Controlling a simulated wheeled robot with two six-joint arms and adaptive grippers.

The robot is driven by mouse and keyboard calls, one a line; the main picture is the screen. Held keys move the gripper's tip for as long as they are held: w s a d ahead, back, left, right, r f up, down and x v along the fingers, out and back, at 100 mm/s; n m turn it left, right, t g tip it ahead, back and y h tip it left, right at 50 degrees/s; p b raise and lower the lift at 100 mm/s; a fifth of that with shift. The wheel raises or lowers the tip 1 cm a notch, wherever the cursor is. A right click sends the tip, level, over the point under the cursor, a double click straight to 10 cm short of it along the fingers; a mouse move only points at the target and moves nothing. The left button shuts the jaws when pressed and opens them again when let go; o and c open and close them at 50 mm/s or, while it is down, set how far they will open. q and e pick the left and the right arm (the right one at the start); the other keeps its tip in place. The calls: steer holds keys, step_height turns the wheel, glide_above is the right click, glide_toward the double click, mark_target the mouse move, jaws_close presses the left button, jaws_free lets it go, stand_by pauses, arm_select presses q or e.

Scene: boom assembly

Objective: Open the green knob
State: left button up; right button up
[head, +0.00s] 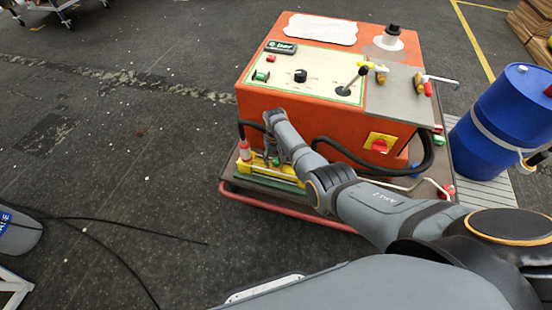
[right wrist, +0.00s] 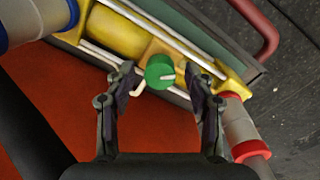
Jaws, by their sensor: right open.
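The green knob (right wrist: 160,72) shows in the right wrist view as a round green cap with a pale mark. It sits on a yellow fitting (right wrist: 118,38) with metal rods. My right gripper (right wrist: 163,82) is open, with one finger on each side of the knob. A gap shows between the knob and each finger. In the head view my right gripper (head: 273,133) is low at the front of the orange box, over the yellow fitting (head: 270,174), and a small green spot there is partly hidden. My left gripper is not in view.
The orange machine (head: 320,130) stands on a cart with a red rail (head: 285,206). Black hoses (head: 345,168) run along its front. A blue barrel (head: 503,118) stands at the right. Red-and-white hose fittings (right wrist: 240,130) lie close to the right finger. The floor at left is mostly clear.

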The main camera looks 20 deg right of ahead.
mark_target(276, 160)
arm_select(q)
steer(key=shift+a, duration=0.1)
arm_select(e)
step_height(276, 160, up, 12)
steer(key=shift+a, duration=0.15)
stand_by(0.3)
step_height(276, 160, down, 11)
steer(key=b, duration=0.4)
steer(key=shift+f+b, duration=0.35)
steer(key=shift+f, duration=0.2)
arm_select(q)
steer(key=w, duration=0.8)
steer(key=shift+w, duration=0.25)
